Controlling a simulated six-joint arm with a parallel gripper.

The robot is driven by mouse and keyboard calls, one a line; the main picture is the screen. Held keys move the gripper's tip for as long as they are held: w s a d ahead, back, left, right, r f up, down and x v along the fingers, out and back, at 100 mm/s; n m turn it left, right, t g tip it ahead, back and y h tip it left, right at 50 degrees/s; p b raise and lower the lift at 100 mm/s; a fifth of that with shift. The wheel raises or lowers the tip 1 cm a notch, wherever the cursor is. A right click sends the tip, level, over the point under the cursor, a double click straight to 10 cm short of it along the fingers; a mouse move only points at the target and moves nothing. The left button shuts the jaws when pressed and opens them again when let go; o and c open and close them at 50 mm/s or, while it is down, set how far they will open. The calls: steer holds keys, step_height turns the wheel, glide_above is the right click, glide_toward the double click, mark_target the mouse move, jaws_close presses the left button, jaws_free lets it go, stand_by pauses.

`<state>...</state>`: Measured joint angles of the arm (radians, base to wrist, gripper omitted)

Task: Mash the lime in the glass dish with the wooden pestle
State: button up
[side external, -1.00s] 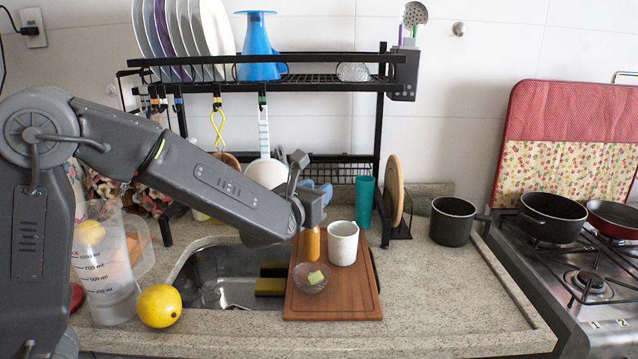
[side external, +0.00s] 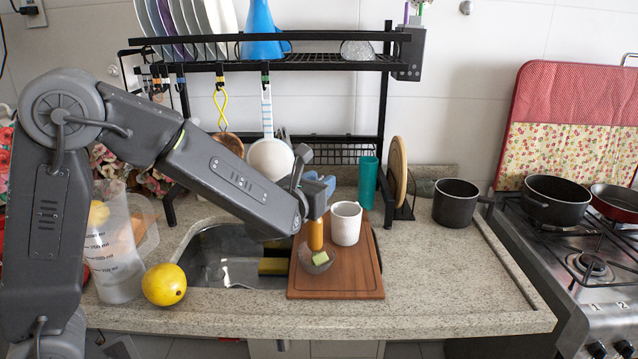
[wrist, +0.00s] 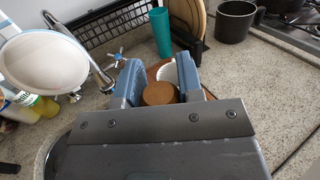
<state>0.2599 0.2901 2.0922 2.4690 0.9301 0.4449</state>
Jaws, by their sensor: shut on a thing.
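My gripper (side external: 318,192) is shut on the upright wooden pestle (side external: 315,235), an orange-brown cylinder. In the wrist view, the pestle's round brown top (wrist: 158,94) sits between my blue fingers (wrist: 155,82). The small clear glass dish (side external: 309,265) is on the wooden board, below the pestle. The pale green lime piece (side external: 320,258) is in the dish, a little right of the pestle's lower end. The pestle's lower end is at the dish's rim in the side view; I cannot tell whether it touches the lime. The dish and lime are hidden in the wrist view.
A white cup (side external: 346,224) stands on the board (side external: 350,284) close to the pestle's right. The sink (side external: 215,262) is left of the board, with a yellow fruit (side external: 164,284) at its front left. A black rack (side external: 384,130) stands behind. The counter right of the board is clear.

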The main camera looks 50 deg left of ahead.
steer(key=shift+f, duration=0.6)
stand_by(0.4)
steer(key=shift+r, duration=0.6)
steer(key=shift+f, duration=0.75)
stand_by(0.3)
steer(key=shift+r, duration=0.7)
steer(key=shift+f, duration=1.1)
steer(key=shift+r, duration=0.1)
steer(key=shift+r, duration=0.55)
steer(key=shift+f, duration=0.55)
stand_by(0.7)
steer(key=shift+r, duration=0.55)
